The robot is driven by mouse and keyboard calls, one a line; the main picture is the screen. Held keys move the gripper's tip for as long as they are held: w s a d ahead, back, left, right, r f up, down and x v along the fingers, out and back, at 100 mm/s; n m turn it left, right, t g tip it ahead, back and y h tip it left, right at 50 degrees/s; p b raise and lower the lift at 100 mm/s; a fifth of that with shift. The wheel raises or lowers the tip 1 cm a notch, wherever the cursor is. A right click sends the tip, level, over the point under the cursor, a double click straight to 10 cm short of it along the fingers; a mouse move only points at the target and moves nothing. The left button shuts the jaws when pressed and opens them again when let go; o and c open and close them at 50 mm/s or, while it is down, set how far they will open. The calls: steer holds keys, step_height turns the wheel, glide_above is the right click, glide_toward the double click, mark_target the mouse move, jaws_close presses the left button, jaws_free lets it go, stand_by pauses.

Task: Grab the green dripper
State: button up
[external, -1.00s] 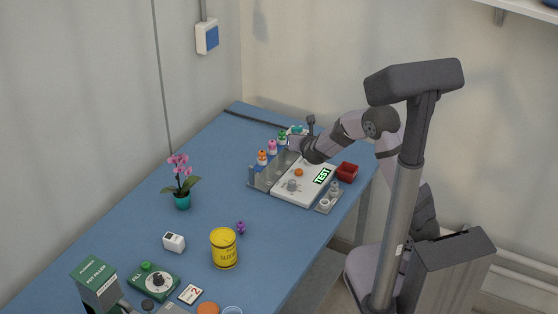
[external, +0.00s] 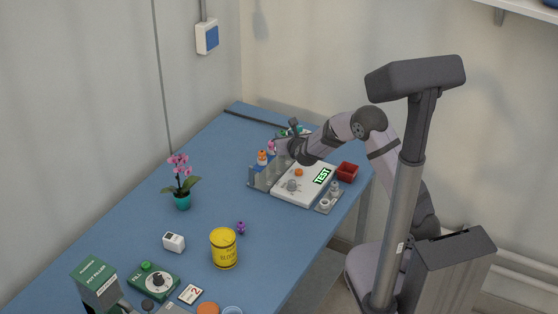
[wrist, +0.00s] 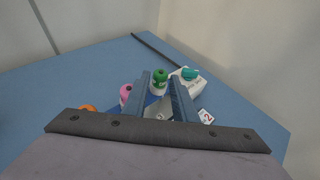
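The green dripper is a small white bottle with a green cap (wrist: 160,75), standing upright in the wrist view. My gripper (wrist: 159,80) is open, its two fingers pointing toward the dripper, one on either side of the cap in the picture. I cannot tell whether they touch it. In the external view my gripper (external: 283,147) is over the back end of the dripper rack (external: 258,178), and it mostly hides the green dripper.
The white TEST device (external: 306,184) and red tray (external: 347,171) are nearby.

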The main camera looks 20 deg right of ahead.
mark_target(283, 133)
steer(key=shift+p+x, duration=1.2)
steer(key=shift+x, duration=1.3)
jaws_close()
